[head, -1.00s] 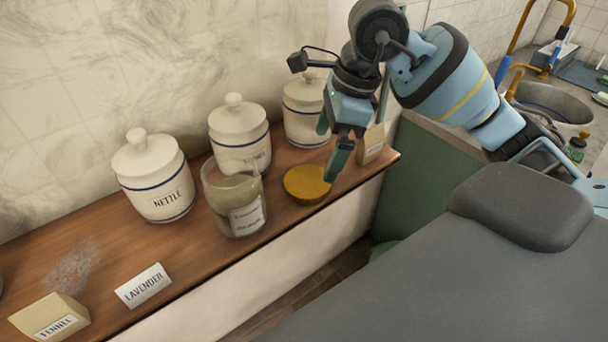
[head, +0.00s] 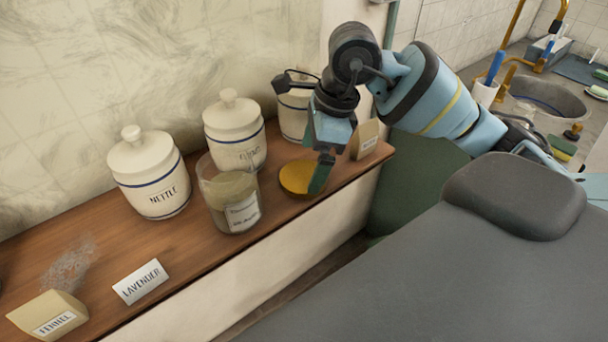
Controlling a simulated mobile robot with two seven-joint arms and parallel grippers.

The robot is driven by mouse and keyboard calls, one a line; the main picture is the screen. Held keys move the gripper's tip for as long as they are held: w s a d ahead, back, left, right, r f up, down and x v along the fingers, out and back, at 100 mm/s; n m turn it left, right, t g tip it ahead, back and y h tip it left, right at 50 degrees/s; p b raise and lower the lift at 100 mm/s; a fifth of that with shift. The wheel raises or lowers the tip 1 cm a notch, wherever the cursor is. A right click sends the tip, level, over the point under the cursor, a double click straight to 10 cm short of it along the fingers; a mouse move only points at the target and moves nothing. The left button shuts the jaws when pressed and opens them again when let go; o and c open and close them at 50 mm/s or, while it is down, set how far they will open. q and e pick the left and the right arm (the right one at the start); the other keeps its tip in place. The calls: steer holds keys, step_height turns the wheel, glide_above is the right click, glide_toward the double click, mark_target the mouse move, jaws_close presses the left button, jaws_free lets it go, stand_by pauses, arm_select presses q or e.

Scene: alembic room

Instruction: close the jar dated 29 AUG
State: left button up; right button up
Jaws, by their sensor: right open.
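A glass jar (head: 230,193) stands open on the wooden shelf, partly filled with a dull greenish-brown stuff. It has a white label on its front; the writing is too small to read for sure. A round golden-brown lid (head: 296,177) lies flat on the shelf just right of the jar. My right gripper (head: 318,178) points down at the lid's right side, its fingers open. One finger overlaps the lid in the picture; I cannot tell whether it touches. My left gripper is not in view.
White lidded canisters (head: 150,177) stand behind the jar along the wall. A Lavender card (head: 141,281), a Fennel box (head: 48,315) and a grey smudge lie to the left. A small labelled box (head: 366,140) stands right of my gripper, near the shelf's end.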

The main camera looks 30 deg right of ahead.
mark_target(303, 175)
steer(key=shift+x, duration=1.25)
steer(key=shift+w+a+f, duration=0.15)
steer(key=shift+w+f, duration=0.1)
steer(key=shift+f, duration=0.2)
steer(key=c, duration=0.7)
steer(key=shift+c, duration=1)
